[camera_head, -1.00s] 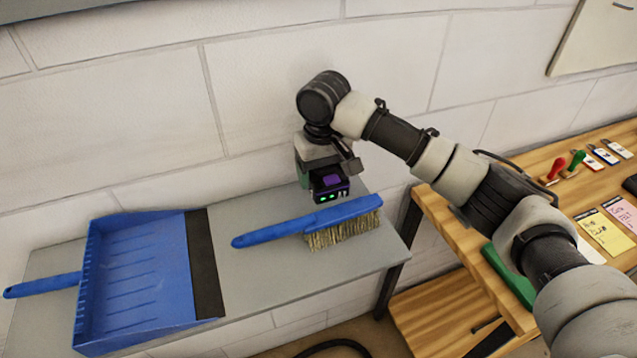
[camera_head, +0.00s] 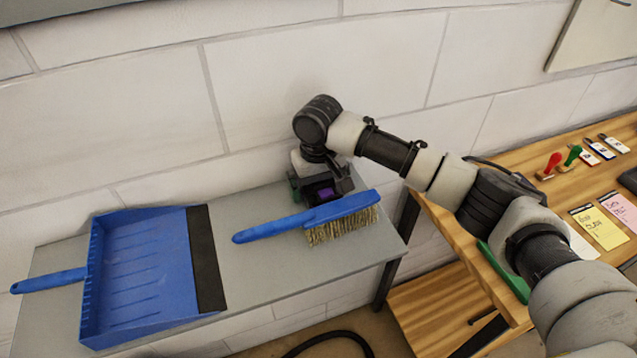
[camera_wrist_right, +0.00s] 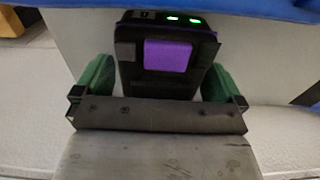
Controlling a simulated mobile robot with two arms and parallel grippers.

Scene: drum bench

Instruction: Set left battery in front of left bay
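The battery (camera_head: 325,194), black with a purple patch, is low over the grey bench behind the brush in the head view. In the right wrist view the battery (camera_wrist_right: 165,87) shows two green lights and purple edging. I cannot tell whether the battery's underside touches the bench. No bay can be made out in these views. My left gripper is not in view.
A blue brush (camera_head: 306,217) lies on the grey bench (camera_head: 255,290) just in front of the battery. A blue dustpan (camera_head: 140,275) covers the bench's left part. The wall is close behind. A wooden bench (camera_head: 457,262) with stamps and notes stands at right.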

